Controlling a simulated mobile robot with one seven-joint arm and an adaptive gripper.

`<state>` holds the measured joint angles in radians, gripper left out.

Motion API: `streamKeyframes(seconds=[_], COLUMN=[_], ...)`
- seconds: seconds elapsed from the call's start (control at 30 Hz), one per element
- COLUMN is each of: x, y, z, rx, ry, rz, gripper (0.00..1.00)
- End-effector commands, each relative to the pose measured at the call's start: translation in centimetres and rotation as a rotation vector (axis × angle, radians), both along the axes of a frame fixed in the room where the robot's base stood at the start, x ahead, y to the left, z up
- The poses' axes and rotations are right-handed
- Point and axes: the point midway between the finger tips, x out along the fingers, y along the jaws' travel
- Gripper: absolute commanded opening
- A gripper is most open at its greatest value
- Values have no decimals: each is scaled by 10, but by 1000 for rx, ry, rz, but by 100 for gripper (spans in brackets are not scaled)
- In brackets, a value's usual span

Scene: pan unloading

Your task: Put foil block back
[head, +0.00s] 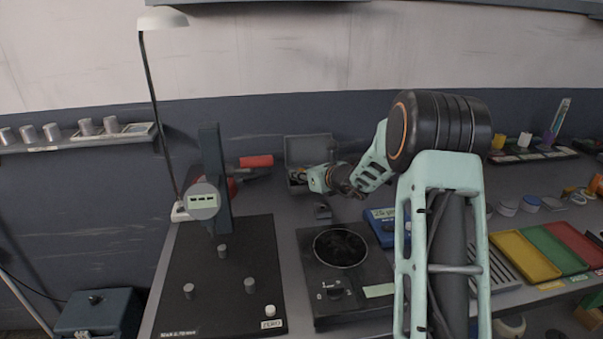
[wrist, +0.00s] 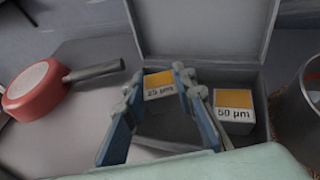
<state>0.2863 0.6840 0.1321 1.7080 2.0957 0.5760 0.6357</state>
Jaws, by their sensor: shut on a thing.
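In the wrist view a small foil block marked 25 µm (wrist: 159,86), with a yellow-orange top, sits between the fingertips of my gripper (wrist: 157,78). My gripper is shut on it, over the open grey case (wrist: 200,40). A second block marked 50 µm (wrist: 234,104) stands in the case at the right. The case floor beside it is partly hidden by the fingers. I cannot tell whether the held block touches the case. In the head view the case (head: 308,148) stands open at the back of the bench, with my gripper (head: 300,177) at it.
A round grey container (wrist: 305,95) stands close at right. In the head view a hotplate (head: 341,248) and a dark pegged board (head: 217,285) are nearer the front.

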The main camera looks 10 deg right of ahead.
Motion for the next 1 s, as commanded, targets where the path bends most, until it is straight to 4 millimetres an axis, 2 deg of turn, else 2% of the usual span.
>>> streamKeyframes(seconds=[0.5, 0.53, 0.7, 1.0], x=[0, 0, 0, 0], y=[0, 0, 0, 1], z=[-10, -9, -9, -9], rx=[0, 0, 0, 0], ry=[-1, -1, -1, 0], rz=[0, 0, 0, 1], gripper=[0, 27, 45, 45])
